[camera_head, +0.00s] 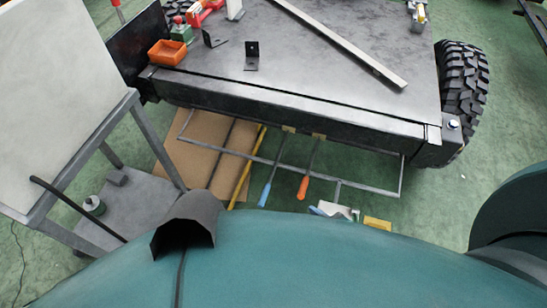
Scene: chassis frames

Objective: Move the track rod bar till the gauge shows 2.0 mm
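A long, pale, straight bar (340,44) lies slantwise across the grey bench top (300,88), from the top edge of the view down toward the right; it may be the track rod bar. I cannot make out a gauge or any reading. A small metal device with a yellowish part (418,14) sits at the far right of the top; I cannot tell what it is. Neither of my grippers shows in the head view, so nothing is seen touching the bar.
An orange tray (167,52), two black angle brackets (251,57) and a red tool (203,14) lie at the bench's left. A large black tyre (463,88) stands at its right. A metal rail (370,188) with blue- and orange-handled tools hangs in front. A pale-panelled stand (62,85) is at left.

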